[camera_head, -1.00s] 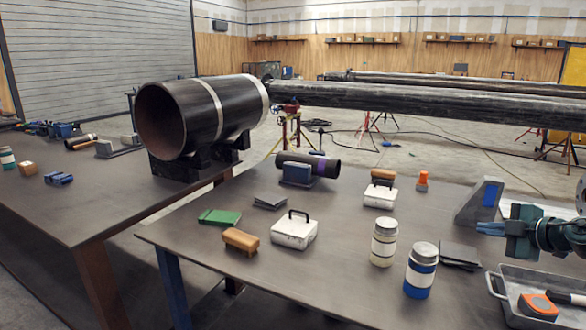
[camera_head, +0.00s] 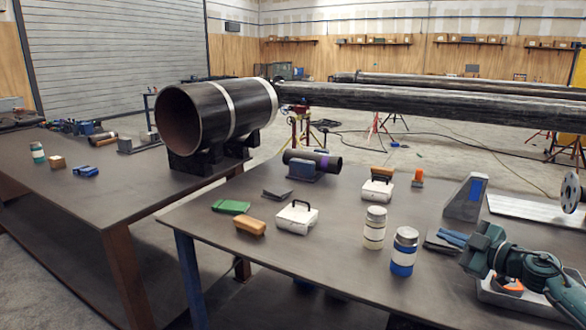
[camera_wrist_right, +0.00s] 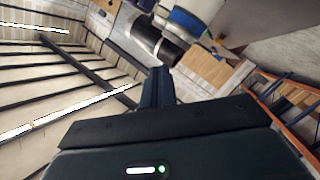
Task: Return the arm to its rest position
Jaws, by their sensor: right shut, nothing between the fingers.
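My right gripper (camera_head: 455,240) is at the right of the head view, above the near table's right part. Its blue fingers are together and point left, with nothing between them. In the right wrist view the shut fingers (camera_wrist_right: 158,88) stick up from the dark gripper body. My right arm partly covers a grey tray (camera_head: 540,308) holding an orange item. My left gripper is not in view.
Two jars, one white-banded (camera_head: 375,228) and one blue-banded (camera_head: 403,252), stand left of the gripper. A grey angle bracket (camera_head: 464,200) stands behind it. White boxes (camera_head: 297,217) sit mid-table.

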